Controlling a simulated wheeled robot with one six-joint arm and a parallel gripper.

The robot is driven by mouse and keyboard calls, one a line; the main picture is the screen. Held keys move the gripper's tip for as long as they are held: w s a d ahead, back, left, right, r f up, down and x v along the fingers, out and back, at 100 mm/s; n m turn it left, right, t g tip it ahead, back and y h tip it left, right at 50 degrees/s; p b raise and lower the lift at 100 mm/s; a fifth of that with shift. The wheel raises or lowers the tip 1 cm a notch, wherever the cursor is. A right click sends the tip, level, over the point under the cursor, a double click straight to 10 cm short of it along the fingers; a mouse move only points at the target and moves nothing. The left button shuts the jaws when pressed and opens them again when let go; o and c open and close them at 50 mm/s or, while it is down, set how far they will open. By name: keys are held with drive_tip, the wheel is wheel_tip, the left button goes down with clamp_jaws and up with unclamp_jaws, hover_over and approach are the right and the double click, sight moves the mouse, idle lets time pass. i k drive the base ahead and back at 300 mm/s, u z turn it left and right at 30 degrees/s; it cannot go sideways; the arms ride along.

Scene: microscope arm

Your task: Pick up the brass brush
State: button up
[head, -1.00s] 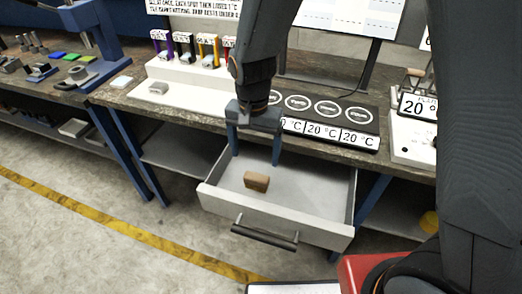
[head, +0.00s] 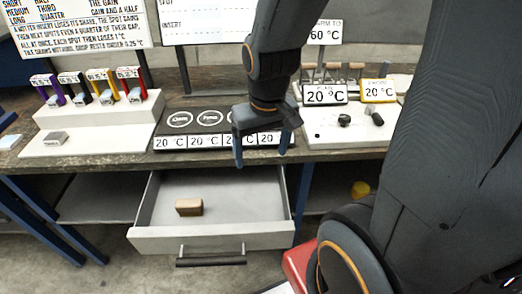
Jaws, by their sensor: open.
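A small tan-brown block (head: 189,207) lies in the open drawer (head: 212,240), left of its middle. It may be the brass brush, but no bristles can be made out. Nothing else in view is clearly a brass brush. My gripper (head: 261,158) points down with its two blue fingers apart and nothing between them. In the picture it is above and to the right of the block, in front of the bench edge and near the drawer's back right. It is clear of the block.
A dark plate with several 20 °C displays (head: 205,142) stands on the bench behind my gripper. A white stand with coloured holders (head: 100,112) is at left. A white board with small dark items (head: 345,128) is at right. A yellow object (head: 360,189) shows below the bench.

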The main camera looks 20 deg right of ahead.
sight(187, 207)
drive_tip(key=z, duration=2.25)
drive_tip(key=k, duration=1.3)
drive_tip(key=u, duration=2.25)
drive_tip(key=i, duration=0.5)
drive_tip(key=z, duration=0.1)
